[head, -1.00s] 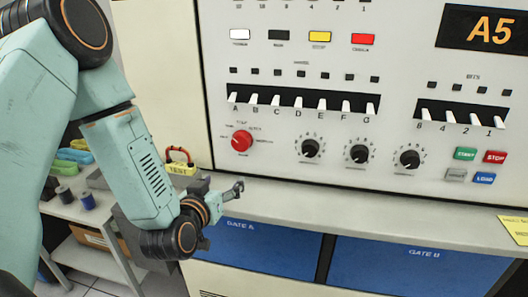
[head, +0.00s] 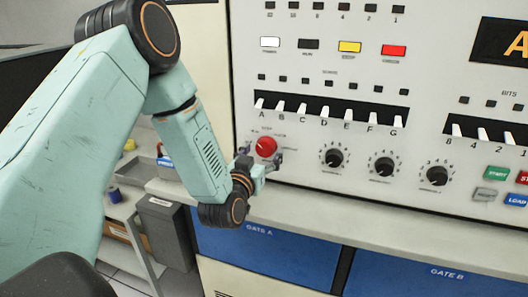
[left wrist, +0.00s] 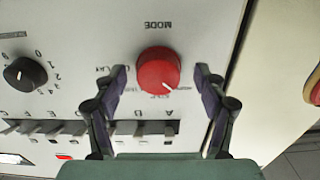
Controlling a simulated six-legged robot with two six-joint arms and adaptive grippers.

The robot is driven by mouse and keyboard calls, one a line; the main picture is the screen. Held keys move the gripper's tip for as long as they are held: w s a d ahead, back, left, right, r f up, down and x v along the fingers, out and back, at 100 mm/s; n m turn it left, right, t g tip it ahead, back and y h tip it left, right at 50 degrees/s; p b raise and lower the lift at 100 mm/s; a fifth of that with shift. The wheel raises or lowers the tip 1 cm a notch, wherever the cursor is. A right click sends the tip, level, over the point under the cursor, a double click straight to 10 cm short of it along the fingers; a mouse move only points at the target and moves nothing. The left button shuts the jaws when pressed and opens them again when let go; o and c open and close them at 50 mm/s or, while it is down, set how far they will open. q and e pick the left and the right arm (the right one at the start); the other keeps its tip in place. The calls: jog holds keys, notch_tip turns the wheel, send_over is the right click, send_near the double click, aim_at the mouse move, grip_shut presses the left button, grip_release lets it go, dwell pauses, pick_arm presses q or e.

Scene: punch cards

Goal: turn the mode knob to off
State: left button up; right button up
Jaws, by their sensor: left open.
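The red mode knob (head: 266,146) sits on the white panel, left of a row of black knobs. In the left wrist view the knob (left wrist: 158,72) appears upside down under the word MODE, and its white pointer line aims to the lower right there. The small position labels around it are partly hidden and hard to read. My left gripper (head: 261,158) is open at the knob. In the left wrist view its two dark fingers (left wrist: 162,78) stand on either side of the knob, with visible gaps. My right gripper is not in view.
A black knob (head: 333,157) is to the right of the mode knob. A row of white toggle switches (head: 324,111) is above it. A pale ledge (head: 320,217) juts out below the panel, over the blue GATE A front (head: 262,255).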

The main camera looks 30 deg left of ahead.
pick_arm(q)
jog(key=shift+w, duration=0.3)
jog(key=shift+w, duration=0.1)
jog(key=c, duration=1.1)
jog(key=shift+c, duration=0.2)
jog(key=n+b, duration=0.2)
jog(key=n, duration=0.2)
jog(key=shift+n+b, duration=0.3)
jog(key=shift+b, duration=0.1)
jog(key=shift+d+n+b, duration=0.1)
jog(key=shift+n+b, duration=1.05)
jog(key=shift+n, duration=1.15)
